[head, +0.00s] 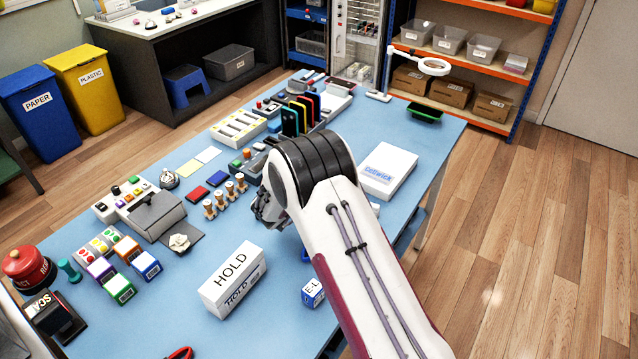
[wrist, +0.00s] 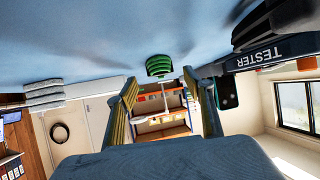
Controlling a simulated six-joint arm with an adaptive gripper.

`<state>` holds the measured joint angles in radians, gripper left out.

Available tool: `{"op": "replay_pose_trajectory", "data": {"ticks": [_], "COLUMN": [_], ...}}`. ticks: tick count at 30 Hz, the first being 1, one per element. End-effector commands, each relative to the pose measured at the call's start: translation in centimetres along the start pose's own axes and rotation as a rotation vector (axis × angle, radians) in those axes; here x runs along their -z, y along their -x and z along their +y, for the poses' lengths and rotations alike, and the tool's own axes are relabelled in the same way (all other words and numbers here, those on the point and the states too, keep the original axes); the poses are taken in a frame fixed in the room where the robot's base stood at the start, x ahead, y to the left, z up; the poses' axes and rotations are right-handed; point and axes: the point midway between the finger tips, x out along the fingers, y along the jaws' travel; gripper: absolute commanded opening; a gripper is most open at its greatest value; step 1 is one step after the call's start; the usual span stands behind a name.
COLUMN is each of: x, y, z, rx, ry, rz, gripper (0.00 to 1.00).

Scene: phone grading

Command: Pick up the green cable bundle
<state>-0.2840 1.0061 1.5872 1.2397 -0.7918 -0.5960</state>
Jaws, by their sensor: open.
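In the wrist view, which looks upside down, the green cable bundle (wrist: 158,65) shows as a small banded green shape on the blue table top. It appears between my two fingers, beyond their tips and apart from them. My gripper (wrist: 161,80) is open, with nothing between its fingers. In the head view my gripper (head: 268,211) is low over the middle of the table, partly hidden by my wrist. I cannot make out the bundle in the head view; my arm covers part of the table.
A tester (wrist: 270,55) stands close to one side in the wrist view. In the head view a white box (head: 388,170) lies right of my wrist, wooden-topped stampers (head: 220,198) stand left of my gripper, and a HOLD box (head: 233,280) stands in front. Bare table lies between them.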

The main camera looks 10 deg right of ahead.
Motion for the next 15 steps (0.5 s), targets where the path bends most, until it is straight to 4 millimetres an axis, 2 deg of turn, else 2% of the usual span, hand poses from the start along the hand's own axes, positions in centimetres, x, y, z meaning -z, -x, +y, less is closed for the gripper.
{"op": "replay_pose_trajectory", "data": {"ticks": [7,15], "x": [-0.1,-0.1], "y": [-2.3,-2.8], "z": [-0.1,-0.1], "rx": [0.001,0.001], "ry": [0.0,0.0], "rz": [-0.001,-0.001], "gripper": [0.52,0.52]}}
